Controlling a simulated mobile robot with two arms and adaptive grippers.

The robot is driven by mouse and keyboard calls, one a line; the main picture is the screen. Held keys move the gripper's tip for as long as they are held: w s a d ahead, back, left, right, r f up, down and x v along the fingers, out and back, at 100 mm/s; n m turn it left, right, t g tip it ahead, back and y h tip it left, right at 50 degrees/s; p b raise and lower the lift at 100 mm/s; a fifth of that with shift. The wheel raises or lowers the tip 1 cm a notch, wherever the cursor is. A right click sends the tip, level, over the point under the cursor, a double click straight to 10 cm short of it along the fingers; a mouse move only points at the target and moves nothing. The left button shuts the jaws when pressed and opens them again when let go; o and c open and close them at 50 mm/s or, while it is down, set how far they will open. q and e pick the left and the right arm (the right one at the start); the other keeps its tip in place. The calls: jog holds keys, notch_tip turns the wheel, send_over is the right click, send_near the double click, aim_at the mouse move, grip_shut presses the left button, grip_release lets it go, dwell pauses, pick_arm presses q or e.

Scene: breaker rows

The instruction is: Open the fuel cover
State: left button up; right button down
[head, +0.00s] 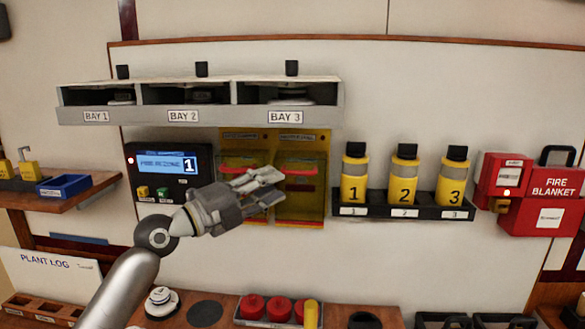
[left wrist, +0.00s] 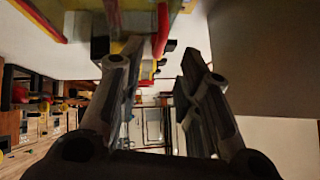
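Two clear covers with red lower lips sit side by side on a yellow panel (head: 322,142): a left cover (head: 238,163) and a right cover (head: 308,165). The labels above them are too small to read, so I cannot tell which is the fuel cover. Both look closed. My left gripper (head: 278,186) is in front of the panel, hiding parts of both covers. In the left wrist view its fingers (left wrist: 160,56) are apart with nothing held between them. A red lip (left wrist: 162,30) is close to the left-hand finger; I cannot tell whether they touch. My right gripper is not in view.
A shelf of three bays (head: 212,117) juts out above the panel. A display unit (head: 168,165) is left of it. A rack with yellow bottles (head: 404,190) and a red fire blanket box (head: 545,205) are to the right. A bench with a red-capped tray (head: 270,322) lies below.

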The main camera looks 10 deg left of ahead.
aim_at(295, 174)
pick_arm(q)
jog(key=p+x, duration=0.2)
jog(key=x, duration=0.3)
jog(key=shift+r, duration=0.1)
jog(key=shift+p+x, duration=0.3)
jog(key=shift+x, duration=0.5)
grip_shut()
